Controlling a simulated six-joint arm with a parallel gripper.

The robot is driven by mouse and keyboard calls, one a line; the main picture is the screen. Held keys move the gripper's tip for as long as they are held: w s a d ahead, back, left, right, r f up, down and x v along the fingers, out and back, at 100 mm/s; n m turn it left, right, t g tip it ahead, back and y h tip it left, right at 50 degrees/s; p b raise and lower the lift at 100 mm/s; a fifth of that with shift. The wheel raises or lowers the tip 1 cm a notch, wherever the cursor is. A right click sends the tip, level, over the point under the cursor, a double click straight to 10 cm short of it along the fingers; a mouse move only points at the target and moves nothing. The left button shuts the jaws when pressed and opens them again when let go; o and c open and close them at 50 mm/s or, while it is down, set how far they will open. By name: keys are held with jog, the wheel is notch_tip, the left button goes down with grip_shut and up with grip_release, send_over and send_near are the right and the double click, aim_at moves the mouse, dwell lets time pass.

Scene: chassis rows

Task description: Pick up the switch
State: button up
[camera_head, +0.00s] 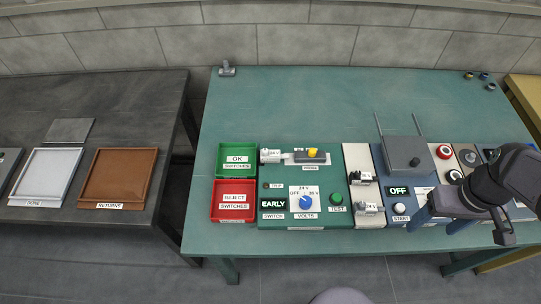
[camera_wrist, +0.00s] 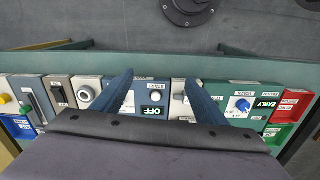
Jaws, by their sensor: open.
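Several small pale blocks with dark parts look like switches, and I cannot tell which one the task means. One switch block (camera_head: 362,177) and a second switch block (camera_head: 370,208) with a 24 V label sit on the beige strip (camera_head: 356,154). A third pale block (camera_head: 270,155) sits at the probe on the green test panel (camera_head: 335,180). My gripper (camera_head: 440,218) is open and empty, right of the beige strip. In the wrist view my gripper (camera_wrist: 158,78) has its fingers apart on either side of the OFF display (camera_wrist: 153,111); one finger partly hides the strip.
A blue-grey fixture (camera_head: 404,152) with two upright rods stands right of the strip. The back of the teal table (camera_head: 300,100) is mostly clear. A dark table (camera_head: 130,110) holds a brown returns tray (camera_head: 120,178).

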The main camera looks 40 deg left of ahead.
jog(key=w+a+n, duration=0.4)
jog(key=a+n, duration=0.1)
jog(key=a, duration=0.3)
jog(key=w+a+n, duration=0.3)
jog(key=a+n, duration=0.2)
jog(key=a, duration=0.2)
jog(key=n, duration=2.1)
send_near(270, 157)
jog(key=shift+s+a+f, duration=0.15)
jog(key=shift+a+f, duration=0.45)
jog(key=shift+a, duration=0.15)
jog(key=shift+f, duration=1.1)
